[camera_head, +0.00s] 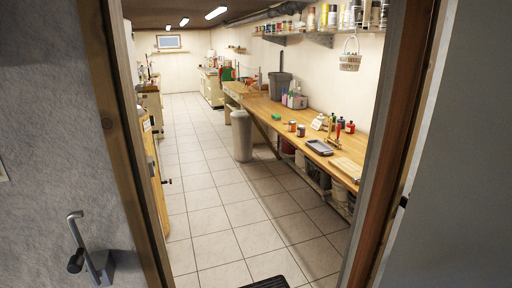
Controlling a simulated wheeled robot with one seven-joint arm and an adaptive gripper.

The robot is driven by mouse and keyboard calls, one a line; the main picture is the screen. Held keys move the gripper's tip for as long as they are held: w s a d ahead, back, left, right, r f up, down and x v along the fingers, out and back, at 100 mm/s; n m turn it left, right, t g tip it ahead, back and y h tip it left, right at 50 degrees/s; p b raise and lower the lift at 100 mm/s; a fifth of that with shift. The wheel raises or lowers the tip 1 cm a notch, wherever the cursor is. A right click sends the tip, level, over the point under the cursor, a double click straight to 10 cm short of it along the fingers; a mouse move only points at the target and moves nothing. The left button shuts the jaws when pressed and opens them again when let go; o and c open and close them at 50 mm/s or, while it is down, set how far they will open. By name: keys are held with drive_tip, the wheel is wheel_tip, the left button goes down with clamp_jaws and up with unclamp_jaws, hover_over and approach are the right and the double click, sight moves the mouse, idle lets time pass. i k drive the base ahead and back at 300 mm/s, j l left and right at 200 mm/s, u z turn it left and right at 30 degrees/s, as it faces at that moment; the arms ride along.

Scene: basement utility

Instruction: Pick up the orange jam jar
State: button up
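Two small jars stand side by side on the long wooden workbench (262,108) beyond the doorway. The left jar (292,126) looks orange, and the right jar (301,131) looks darker red-brown. They are too small to tell for sure which is the orange jam jar. Both appear upright and apart from other objects. My gripper is not in view, and nothing is seen touching the jars.
A doorway frame (400,140) stands close in front. A metal handle (90,255) shows at lower left. The tiled floor (225,200) is mostly open, with a grey bin (241,137) beside the bench. A dark tray (319,147) and bottles (350,128) are near the jars.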

sight(292, 128)
drive_tip(key=i+j+u, duration=0.2)
drive_tip(key=i+u, duration=0.15)
drive_tip(key=i, duration=0.6)
drive_tip(key=i+u, duration=0.3)
drive_tip(key=i, duration=0.6)
drive_tip(key=i+l+z, duration=0.15)
drive_tip(key=i+z, duration=0.2)
drive_tip(key=i, duration=0.2)
drive_tip(key=i+z, duration=0.35)
drive_tip(key=i, duration=0.15)
drive_tip(key=i+j+z, duration=0.1)
drive_tip(key=i+z, duration=0.3)
drive_tip(key=i, duration=0.15)
drive_tip(key=i+j+z, duration=0.35)
drive_tip(key=i, duration=0.15)
drive_tip(key=i+z, duration=0.2)
drive_tip(key=i, duration=0.2)
